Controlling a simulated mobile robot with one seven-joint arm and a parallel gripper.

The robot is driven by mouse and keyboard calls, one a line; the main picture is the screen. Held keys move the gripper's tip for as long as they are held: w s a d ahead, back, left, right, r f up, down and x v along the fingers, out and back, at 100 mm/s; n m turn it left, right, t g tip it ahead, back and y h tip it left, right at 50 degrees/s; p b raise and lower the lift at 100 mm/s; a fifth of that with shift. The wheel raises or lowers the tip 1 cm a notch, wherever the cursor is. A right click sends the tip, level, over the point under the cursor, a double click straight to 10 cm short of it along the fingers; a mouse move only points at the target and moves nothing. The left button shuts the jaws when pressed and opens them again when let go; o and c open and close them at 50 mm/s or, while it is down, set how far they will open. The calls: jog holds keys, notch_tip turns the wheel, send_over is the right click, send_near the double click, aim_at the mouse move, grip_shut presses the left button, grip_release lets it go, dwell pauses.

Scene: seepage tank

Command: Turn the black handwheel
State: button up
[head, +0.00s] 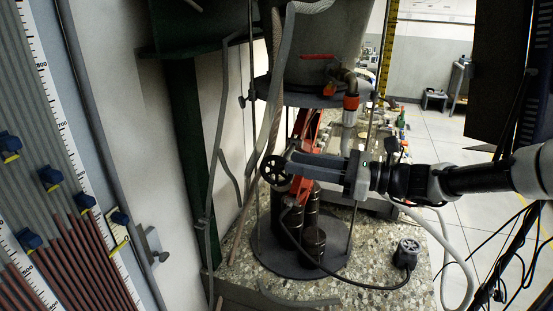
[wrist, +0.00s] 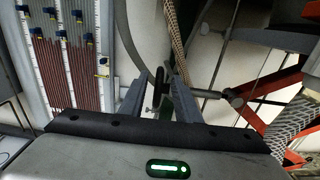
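The black handwheel (head: 275,170) is a small spoked wheel left of the middle in the head view, in front of the red frame. In the wrist view the handwheel (wrist: 159,82) shows as a thin dark edge-on shape between my fingers. My gripper (head: 288,165) reaches in from the right, its fingers pointing left at the wheel. In the wrist view my gripper (wrist: 160,88) is open, with a finger on each side of the wheel and gaps visible. Contact with the rim cannot be told. The wheel's hub and shaft are partly hidden.
A round dark base plate (head: 300,255) bears several dark cylinders (head: 313,240) below the wheel. Hoses hang close on the left (head: 222,150). A metal vessel (head: 322,60) stands above. A manometer panel (head: 60,180) fills the left side. A black knob with a cable (head: 408,250) lies at lower right.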

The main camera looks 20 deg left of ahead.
aim_at(276, 156)
jog(key=a, duration=0.6)
jog(key=shift+w+a, duration=0.1)
jog(key=shift+w, duration=0.15)
jog(key=shift+c, duration=0.5)
grip_shut()
